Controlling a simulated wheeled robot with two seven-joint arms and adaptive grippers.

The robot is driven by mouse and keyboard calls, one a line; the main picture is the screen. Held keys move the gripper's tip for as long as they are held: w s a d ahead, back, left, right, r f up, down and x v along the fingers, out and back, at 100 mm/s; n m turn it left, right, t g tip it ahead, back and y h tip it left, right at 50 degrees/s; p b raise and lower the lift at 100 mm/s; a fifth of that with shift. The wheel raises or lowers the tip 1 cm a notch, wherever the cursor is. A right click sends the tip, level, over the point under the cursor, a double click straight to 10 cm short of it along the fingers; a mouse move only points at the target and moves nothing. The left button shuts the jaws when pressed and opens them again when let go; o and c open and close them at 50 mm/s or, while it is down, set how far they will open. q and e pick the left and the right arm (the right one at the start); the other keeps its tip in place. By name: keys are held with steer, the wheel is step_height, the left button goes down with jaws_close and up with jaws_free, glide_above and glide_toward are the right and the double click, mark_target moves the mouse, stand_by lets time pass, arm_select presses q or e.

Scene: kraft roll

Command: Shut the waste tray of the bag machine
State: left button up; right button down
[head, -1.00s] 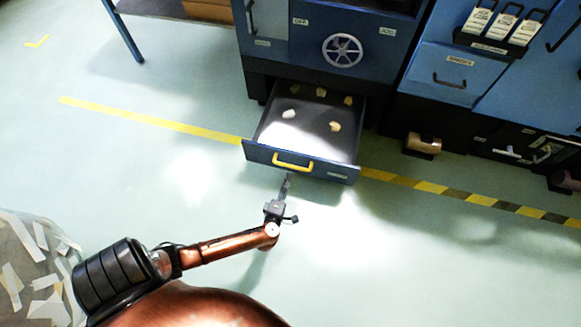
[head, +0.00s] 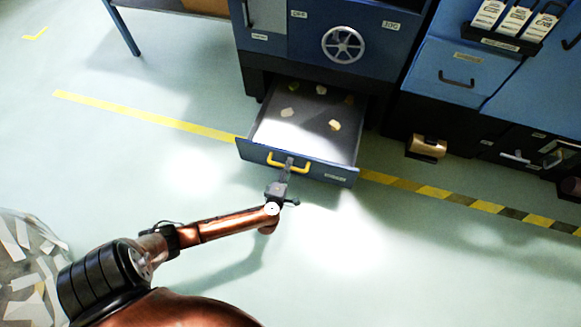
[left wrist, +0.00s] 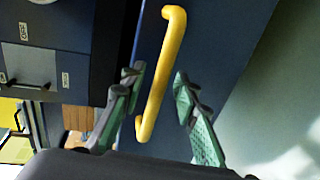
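The waste tray (head: 258,155) is a dark blue drawer pulled out low from the bag machine (head: 300,62), with several pale scraps lying in it. Its yellow handle (head: 302,167) is on the front panel and also shows in the left wrist view (left wrist: 164,75). My left gripper (head: 289,163) is at the tray front, at the handle. In the left wrist view its fingers (left wrist: 157,92) are apart, one on each side of the yellow bar, with gaps showing. Whether the fingertips touch the panel is unclear. My right gripper is in neither view.
A handwheel (head: 343,45) is on the machine above the tray. A blue cabinet (head: 446,78) stands to the right, with a brown roll (head: 427,147) low beside it. A clear bin of paper strips (head: 25,265) is at lower left.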

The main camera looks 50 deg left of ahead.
arm_select(q)
steer(key=shift+c, duration=0.5)
jaws_close()
